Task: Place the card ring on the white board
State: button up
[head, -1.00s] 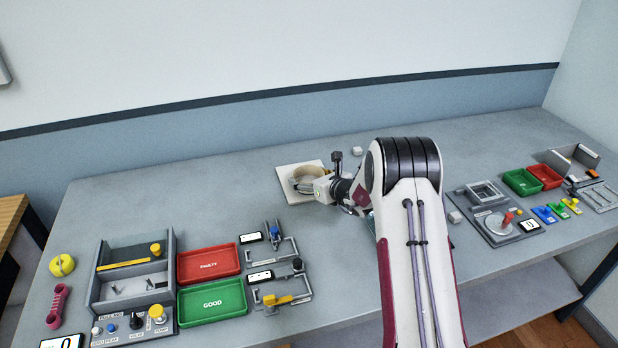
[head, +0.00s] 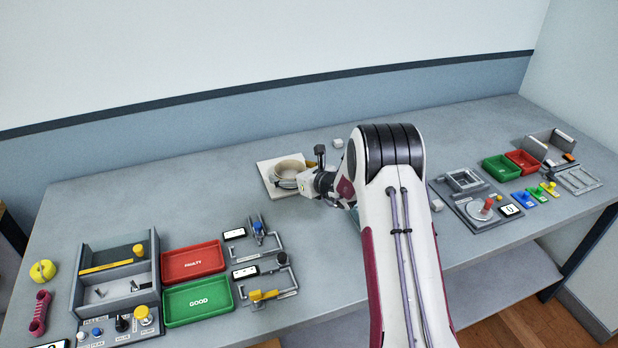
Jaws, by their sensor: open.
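The card ring (head: 289,167), a beige open band, appears to rest on the white board (head: 266,172) at the back middle of the bench in the head view. The board lies flat, and its right part is partly hidden by my gripper. My gripper (head: 291,183) is open at the front right side of the ring, with its fingertips close against it. I cannot tell whether the fingertips touch the ring or straddle its wall.
A small white block (head: 338,143) lies behind my arm. Red (head: 194,261) and green (head: 198,299) trays, a grey box rig (head: 117,270) and latch fixtures (head: 262,276) stand at the left. More trays and fixtures stand at the right. The bench left of the board is clear.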

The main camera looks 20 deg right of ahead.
jog(key=shift+v, duration=5.5)
jog(key=s+a+r+n+g+y, duration=0.55)
jog(key=s+a+r+n, duration=1.1)
jog(key=s+a, duration=0.4)
jog(key=s+n+g+h, duration=0.3)
jog(key=s+n, duration=0.7)
jog(key=s, duration=0.4)
jog(key=s+d+n+t+h, duration=0.1)
jog(key=s+d+n+h, duration=0.5)
jog(key=s+d, duration=0.3)
jog(key=shift+s+r, duration=0.3)
jog(key=shift+s, duration=0.8)
